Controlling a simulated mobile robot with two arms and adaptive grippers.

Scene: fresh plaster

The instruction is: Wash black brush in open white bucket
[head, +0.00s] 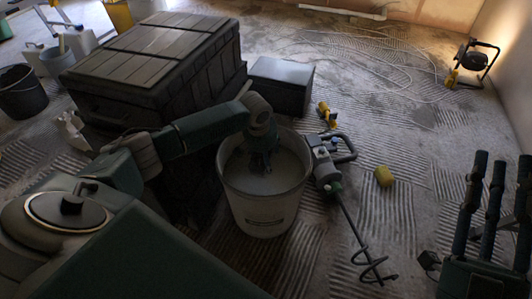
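The open white bucket (262,208) stands upright in the middle of the head view, with pale grey contents inside. My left arm reaches in from the left, and my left gripper (263,163) points down inside the bucket's rim. Its fingers are dark and partly lost in shadow, so their closure and any hold are unclear. I cannot make out the black brush; it may be hidden at the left gripper. My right gripper (500,166) appears at the lower right, its dark fingers spread apart with nothing visible between them, away from the bucket.
A mixer with a spiral paddle (347,215) lies right of the bucket, near a yellow sponge (384,176). A large dark chest (165,55) and a smaller dark box (282,82) stand behind. A black bucket (22,98) is at left. Ridged floor at right is mostly clear.

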